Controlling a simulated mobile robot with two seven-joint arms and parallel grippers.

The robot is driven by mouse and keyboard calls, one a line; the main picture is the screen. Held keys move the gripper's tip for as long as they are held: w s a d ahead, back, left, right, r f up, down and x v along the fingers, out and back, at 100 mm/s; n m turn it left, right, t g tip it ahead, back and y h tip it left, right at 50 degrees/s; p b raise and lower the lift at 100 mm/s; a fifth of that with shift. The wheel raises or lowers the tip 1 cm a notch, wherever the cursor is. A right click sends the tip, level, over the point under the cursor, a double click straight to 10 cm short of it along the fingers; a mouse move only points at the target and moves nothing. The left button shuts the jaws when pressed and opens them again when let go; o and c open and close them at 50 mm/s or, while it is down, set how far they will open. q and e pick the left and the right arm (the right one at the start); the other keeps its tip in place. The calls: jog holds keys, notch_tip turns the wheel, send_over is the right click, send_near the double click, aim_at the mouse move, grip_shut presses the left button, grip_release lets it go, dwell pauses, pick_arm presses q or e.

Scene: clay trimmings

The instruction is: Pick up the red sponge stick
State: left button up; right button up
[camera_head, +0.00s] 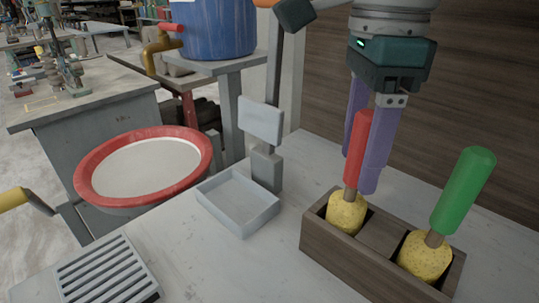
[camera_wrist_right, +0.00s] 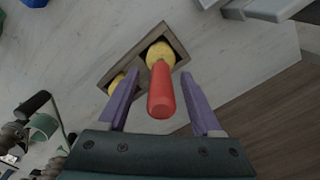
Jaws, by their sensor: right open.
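The red sponge stick (camera_head: 359,147) has a red handle and a yellow sponge end. It stands upright, sponge down, in the left compartment of a brown wooden box (camera_head: 347,261). My right gripper (camera_head: 360,170) comes from above, open, with its purple fingers on either side of the red handle. In the right wrist view the red handle (camera_wrist_right: 161,90) lies between the two spread fingers (camera_wrist_right: 160,110), with gaps showing on both sides. A green-handled sponge stick (camera_head: 463,192) leans in the right compartment of the box. My left gripper is not in view.
A shallow grey tray (camera_head: 240,229) with a small upright stand is left of the box. A slotted grey rack (camera_head: 106,275) lies at the table's front left. A red-rimmed basin (camera_head: 88,183) and a blue barrel (camera_head: 214,28) stand beyond. A wooden wall (camera_head: 470,90) is behind.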

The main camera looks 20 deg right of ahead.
aim_at(350, 194)
jog(key=shift+f, duration=1.4)
grip_shut()
